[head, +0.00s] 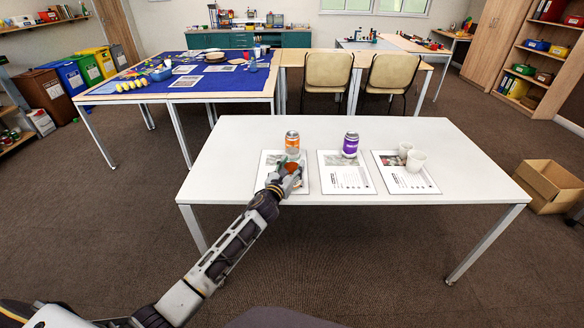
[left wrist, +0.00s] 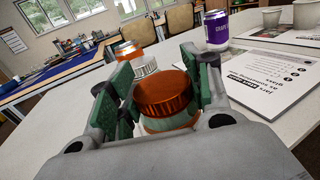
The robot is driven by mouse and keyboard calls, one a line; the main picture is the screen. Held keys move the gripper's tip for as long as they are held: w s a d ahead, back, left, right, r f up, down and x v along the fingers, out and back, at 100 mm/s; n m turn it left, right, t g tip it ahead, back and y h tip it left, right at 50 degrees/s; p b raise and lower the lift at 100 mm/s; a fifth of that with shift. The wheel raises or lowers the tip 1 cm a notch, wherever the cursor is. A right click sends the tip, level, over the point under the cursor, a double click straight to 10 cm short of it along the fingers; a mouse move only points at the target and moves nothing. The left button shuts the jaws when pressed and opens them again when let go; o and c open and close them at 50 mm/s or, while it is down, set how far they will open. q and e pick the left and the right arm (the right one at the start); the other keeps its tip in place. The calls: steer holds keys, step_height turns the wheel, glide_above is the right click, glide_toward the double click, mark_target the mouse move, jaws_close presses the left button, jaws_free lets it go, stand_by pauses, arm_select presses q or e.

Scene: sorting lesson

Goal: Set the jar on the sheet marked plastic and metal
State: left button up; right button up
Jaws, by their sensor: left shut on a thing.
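My left gripper (head: 289,172) is shut on a jar (left wrist: 166,98) with a copper-orange lid; it also shows in the left wrist view (left wrist: 163,92). The green finger pads press the jar from both sides. In the head view the jar is over the left sheet (head: 270,185), mostly hidden by the gripper; I cannot tell whether it touches the sheet. The middle sheet (head: 345,179) and right sheet (head: 410,184) lie beside it. Their titles are too small to read in the head view. My right gripper is not in view.
An orange can (head: 292,144) stands behind the jar at the left sheet. A purple can (head: 350,144) stands on the middle sheet, and white cups (head: 416,160) on the right sheet. The white table (head: 465,160) is bare at its right end. A cardboard box (head: 548,187) is on the floor.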

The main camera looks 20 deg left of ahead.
arm_select(q)
steer(key=shift+f, duration=0.1)
steer(key=o, duration=1.1)
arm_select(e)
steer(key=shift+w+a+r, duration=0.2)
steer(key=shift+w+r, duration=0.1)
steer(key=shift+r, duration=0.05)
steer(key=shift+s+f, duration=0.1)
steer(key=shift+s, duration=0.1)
